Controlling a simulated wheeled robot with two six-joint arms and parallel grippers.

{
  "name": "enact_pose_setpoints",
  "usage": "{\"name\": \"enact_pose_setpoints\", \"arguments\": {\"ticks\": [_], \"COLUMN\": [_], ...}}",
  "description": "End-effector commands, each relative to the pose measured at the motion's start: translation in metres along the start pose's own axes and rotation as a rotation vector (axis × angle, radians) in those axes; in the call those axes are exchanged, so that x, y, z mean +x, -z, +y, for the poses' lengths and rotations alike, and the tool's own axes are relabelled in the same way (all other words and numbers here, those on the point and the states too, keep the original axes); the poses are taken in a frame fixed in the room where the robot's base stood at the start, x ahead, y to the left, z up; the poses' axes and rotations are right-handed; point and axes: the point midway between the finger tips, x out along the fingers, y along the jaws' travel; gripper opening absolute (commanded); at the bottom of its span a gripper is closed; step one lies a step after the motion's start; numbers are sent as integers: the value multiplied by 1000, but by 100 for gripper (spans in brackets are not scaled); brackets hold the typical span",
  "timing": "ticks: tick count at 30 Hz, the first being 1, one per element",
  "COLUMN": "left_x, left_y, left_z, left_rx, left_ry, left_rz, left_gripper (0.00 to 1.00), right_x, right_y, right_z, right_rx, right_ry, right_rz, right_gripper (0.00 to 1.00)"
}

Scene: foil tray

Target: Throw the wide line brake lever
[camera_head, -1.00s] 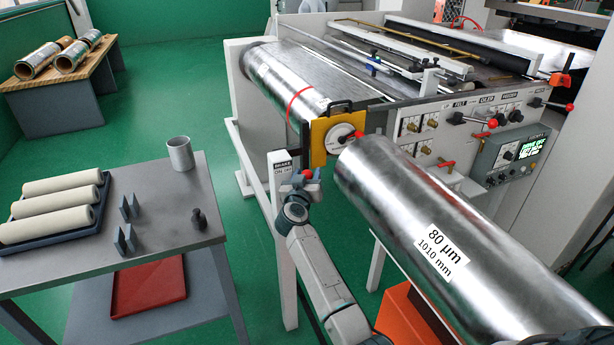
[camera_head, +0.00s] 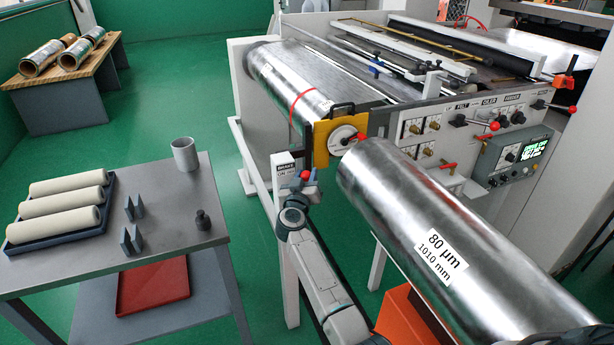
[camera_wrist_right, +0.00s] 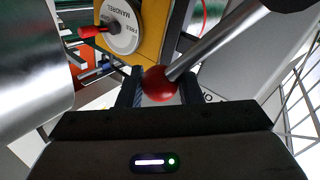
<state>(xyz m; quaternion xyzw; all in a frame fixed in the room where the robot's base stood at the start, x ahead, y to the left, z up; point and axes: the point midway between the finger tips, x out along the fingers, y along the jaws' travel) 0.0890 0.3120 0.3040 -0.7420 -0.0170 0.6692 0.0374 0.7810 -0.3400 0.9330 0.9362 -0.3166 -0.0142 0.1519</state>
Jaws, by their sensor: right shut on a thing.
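The brake lever has a red ball knob (camera_wrist_right: 160,84) on a grey metal rod (camera_wrist_right: 218,42), seen in the right wrist view. The knob also shows in the head view (camera_head: 304,175), in front of the white post with the brake label (camera_head: 284,164). My right gripper (camera_wrist_right: 160,92) is shut on the knob, with one dark finger on each side of it. In the head view my right gripper (camera_head: 300,187) is small and partly hides the lever, so its rod is hard to make out there. My left gripper is not in view.
A large metal foil roll (camera_head: 400,205) lies close on the right. A yellow plate (camera_head: 322,142) with a red-handled mandrel dial (camera_head: 343,139) sits just above the knob. A grey cart (camera_head: 170,205) stands at the left, with open green floor between it and the machine.

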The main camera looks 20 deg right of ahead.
Motion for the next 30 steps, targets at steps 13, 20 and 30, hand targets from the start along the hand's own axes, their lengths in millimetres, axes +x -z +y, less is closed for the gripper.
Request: {"name": "enact_pose_setpoints", "arguments": {"ticks": [13,20,30], "left_x": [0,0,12], "left_y": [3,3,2], "left_z": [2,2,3], "left_rx": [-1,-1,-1], "left_ry": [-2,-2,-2], "left_rz": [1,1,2], "left_gripper": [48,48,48], "right_x": [0,0,3], "right_y": [0,0,-5], "right_z": [-1,-1,2], "right_rx": [3,4,48], "right_ry": [3,3,4], "right_rz": [-1,0,-24], "right_gripper": [52,52,52]}}
